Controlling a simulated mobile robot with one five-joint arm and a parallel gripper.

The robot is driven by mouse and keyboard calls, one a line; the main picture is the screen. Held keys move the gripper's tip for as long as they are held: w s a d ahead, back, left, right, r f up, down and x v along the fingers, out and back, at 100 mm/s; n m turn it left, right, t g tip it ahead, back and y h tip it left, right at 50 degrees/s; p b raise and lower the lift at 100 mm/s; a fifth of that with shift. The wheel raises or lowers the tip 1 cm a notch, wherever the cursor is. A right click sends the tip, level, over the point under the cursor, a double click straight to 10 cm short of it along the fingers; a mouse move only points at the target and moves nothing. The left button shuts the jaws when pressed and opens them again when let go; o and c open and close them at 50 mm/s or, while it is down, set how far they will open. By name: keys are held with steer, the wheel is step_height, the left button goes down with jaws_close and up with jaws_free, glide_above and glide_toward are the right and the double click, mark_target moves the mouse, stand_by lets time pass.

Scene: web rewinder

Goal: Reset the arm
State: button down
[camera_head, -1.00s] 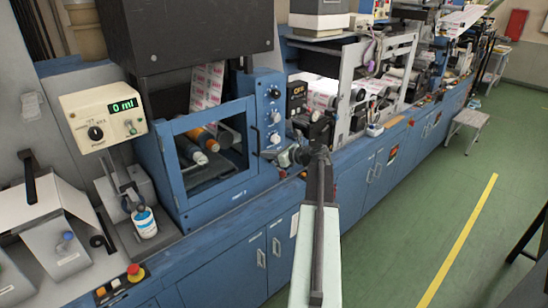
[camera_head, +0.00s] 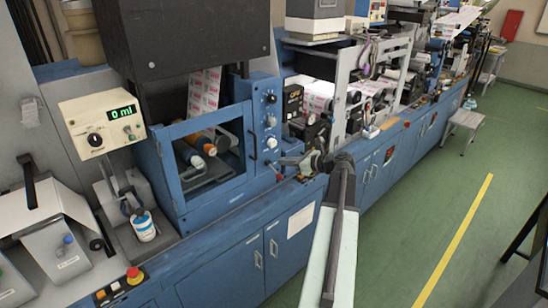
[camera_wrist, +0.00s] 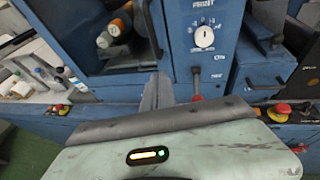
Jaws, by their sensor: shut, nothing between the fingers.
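My gripper (camera_head: 284,161) is at the end of my arm, in front of the blue machine's control column (camera_head: 268,110). It points left in the head view. In the wrist view, its grey fingers (camera_wrist: 158,92) are together and empty, in front of the blue panel with a white dial (camera_wrist: 204,37). A red-tipped lever (camera_wrist: 196,84) shows just right of the fingers there. I cannot tell the exact gap between the fingertips and the panel. Nothing is held.
A blue-framed window with rollers (camera_head: 205,150) is left of my gripper. A white bottle (camera_head: 143,225), a display box reading 0 ml (camera_head: 102,117) and a red button (camera_head: 134,273) are further left. Red knobs (camera_wrist: 281,109) sit along the ledge. Green floor at right is open around a yellow line (camera_head: 455,240).

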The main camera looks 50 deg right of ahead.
steer(key=shift+v, duration=1.8)
steer(key=w+a+f+n+g+y, duration=0.1)
steer(key=w+a+n+y, duration=0.1)
steer(key=w+a, duration=0.65)
steer(key=w+a+f+n+g+y, duration=0.1)
steer(key=w+a+n+g+y, duration=0.15)
steer(key=a, duration=1.05)
steer(key=w+a+f+n+g+y, duration=0.1)
steer(key=w+a+n, duration=0.1)
steer(key=w+a, duration=0.65)
steer(key=s+a+f+n+g, duration=0.2)
steer(key=a+n, duration=0.1)
steer(key=a, duration=0.6)
steer(key=s+a+f+n+g, duration=0.1)
steer(key=a+f+n+g, duration=0.15)
steer(key=a, duration=0.55)
steer(key=s+a+f+n+g, duration=0.1)
steer(key=s+a+f+n, duration=0.2)
steer(key=a, duration=0.6)
steer(key=s+a+f+n+g+h, duration=0.35)
steer(key=s+a+f+n, duration=0.2)
steer(key=n, duration=0.45)
steer(key=s+d+n+h, duration=0.4)
steer(key=s+d+n, duration=0.1)
steer(key=n, duration=0.4)
steer(key=shift+d+f+g+h, duration=0.3)
steer(key=shift+d+g, duration=0.05)
steer(key=shift+d, duration=0.55)
